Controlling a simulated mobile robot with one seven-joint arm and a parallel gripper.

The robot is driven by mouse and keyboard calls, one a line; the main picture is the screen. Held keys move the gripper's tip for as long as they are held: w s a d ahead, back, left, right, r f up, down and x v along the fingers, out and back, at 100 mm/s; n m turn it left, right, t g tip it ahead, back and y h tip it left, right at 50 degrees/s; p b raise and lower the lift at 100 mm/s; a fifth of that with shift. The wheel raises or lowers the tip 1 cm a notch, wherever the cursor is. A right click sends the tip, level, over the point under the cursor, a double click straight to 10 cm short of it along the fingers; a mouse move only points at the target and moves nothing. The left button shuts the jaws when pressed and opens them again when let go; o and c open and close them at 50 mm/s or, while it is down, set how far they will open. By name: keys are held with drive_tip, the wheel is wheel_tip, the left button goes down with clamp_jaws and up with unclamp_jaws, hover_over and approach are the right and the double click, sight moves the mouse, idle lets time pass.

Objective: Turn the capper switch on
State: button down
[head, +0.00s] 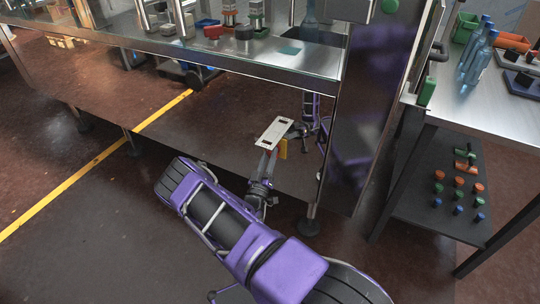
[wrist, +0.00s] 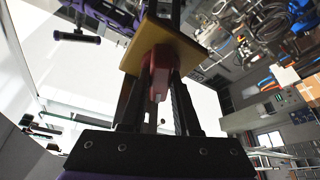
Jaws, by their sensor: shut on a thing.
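The capper switch shows in the wrist view as a red handle (wrist: 158,72) in front of a yellow plate (wrist: 188,44). My gripper (wrist: 160,58) is shut on the red handle, with one dark finger on each side of it. In the head view my gripper (head: 271,152) is at the end of my outstretched arm, low at the front of the machine. The handle's exact angle is hard to tell.
A steel machine bench (head: 250,62) runs above and behind my gripper, with glossy panels below it. A machine leg (head: 308,226) stands right of my arm. A side table (head: 500,95) with bottles and bins is at the right. The floor at the left is open.

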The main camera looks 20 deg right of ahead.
drive_tip(key=m+g+h, duration=0.1)
drive_tip(key=m, duration=0.2)
drive_tip(key=m+g+h, duration=0.1)
drive_tip(key=m+h, duration=0.1)
drive_tip(key=m, duration=0.2)
drive_tip(key=shift+w+a, duration=0.1)
drive_tip(key=shift+m+g, duration=0.3)
drive_tip(key=shift+m, duration=0.3)
drive_tip(key=c, duration=0.6)
unclamp_jaws()
drive_tip(key=shift+c, duration=0.2)
drive_tip(key=v, duration=1.7)
drive_tip(key=shift+a+f, duration=0.2)
drive_tip(key=shift+a, duration=0.05)
drive_tip(key=shift+w, duration=0.1)
